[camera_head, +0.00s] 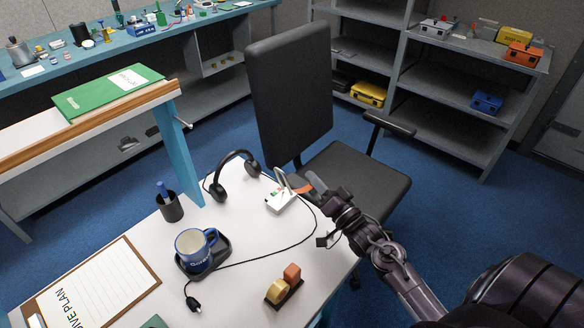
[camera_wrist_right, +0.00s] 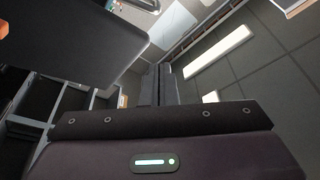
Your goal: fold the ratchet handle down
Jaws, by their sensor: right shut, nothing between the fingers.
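The winch console (camera_head: 281,203) is a small white box on the right part of the white desk. A pale lever, which looks like the ratchet handle (camera_head: 284,181), stands up from it, tilted. An orange piece shows just right of the lever; I cannot tell whether it belongs to the handle. My right gripper (camera_head: 318,187) is shut and empty, close to the right of the lever; I cannot tell whether they touch. In the right wrist view its closed fingers (camera_wrist_right: 160,84) point up, and the handle does not show. My left gripper is not in view.
Headphones (camera_head: 235,178), a blue mug (camera_head: 195,247) on a dark coaster, a pen cup (camera_head: 169,206) and a block holder (camera_head: 284,287) share the desk. A black cable crosses it. A black office chair (camera_head: 292,90) stands behind the desk's far right edge.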

